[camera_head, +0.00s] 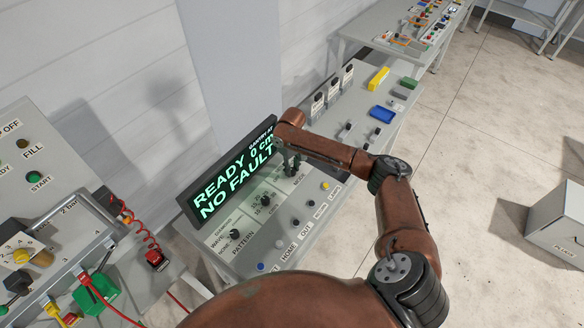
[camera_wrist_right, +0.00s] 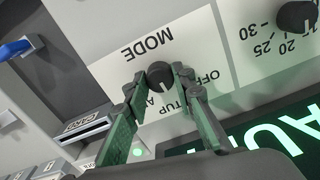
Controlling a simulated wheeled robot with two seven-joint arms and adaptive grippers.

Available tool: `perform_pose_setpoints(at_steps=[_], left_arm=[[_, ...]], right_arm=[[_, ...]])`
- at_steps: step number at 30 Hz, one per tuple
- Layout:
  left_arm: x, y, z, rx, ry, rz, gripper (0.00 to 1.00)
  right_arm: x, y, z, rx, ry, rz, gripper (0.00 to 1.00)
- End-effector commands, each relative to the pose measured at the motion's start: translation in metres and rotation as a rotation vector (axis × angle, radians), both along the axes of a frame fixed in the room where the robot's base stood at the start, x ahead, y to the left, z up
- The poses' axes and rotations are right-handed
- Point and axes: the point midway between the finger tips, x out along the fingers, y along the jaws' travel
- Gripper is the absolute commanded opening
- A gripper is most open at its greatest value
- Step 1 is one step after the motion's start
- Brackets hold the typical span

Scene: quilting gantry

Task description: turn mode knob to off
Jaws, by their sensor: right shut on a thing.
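The mode knob (camera_wrist_right: 159,78) is a black round knob on a white plate labelled MODE, with OFF, SETUP and a partly covered label beginning AU around it. My right gripper (camera_wrist_right: 158,82) has its two fingers on either side of the knob and is shut on it. In the head view my right gripper (camera_head: 288,162) reaches down to the panel just in front of the display and hides the knob; the MODE label (camera_head: 299,177) shows beside it. I cannot tell which label the knob points to. My left gripper is not in view.
The display (camera_head: 232,172) reads READY 0 cm NO FAULT and stands close behind the gripper. A pattern knob (camera_head: 234,234), a second knob (camera_head: 265,200) and several buttons share the panel. A blue tray (camera_head: 382,114) and yellow block (camera_head: 378,79) lie further back.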

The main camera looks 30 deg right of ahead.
Motion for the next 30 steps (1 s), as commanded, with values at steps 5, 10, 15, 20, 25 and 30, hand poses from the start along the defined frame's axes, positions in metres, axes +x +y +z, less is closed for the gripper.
perform_pose_setpoints(at_steps=[5, 10, 15, 20, 25, 30], left_arm=[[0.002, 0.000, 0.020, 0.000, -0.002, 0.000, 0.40], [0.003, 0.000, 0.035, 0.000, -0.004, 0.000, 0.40], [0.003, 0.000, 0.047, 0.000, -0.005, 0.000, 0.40], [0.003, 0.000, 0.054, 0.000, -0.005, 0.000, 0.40], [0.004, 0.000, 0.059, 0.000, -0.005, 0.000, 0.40], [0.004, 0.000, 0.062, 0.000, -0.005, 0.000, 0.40]], right_arm=[[0.000, 0.000, 0.004, 0.000, 0.001, 0.115, 0.00], [0.000, 0.000, 0.004, 0.001, 0.001, 0.261, 0.00], [0.000, 0.000, 0.004, 0.000, 0.000, 0.406, 0.00], [0.000, 0.000, 0.003, -0.001, -0.001, 0.527, 0.00], [0.000, 0.000, 0.002, -0.001, -0.001, 0.624, 0.00], [0.001, 0.000, 0.002, -0.001, -0.001, 0.687, 0.00]])
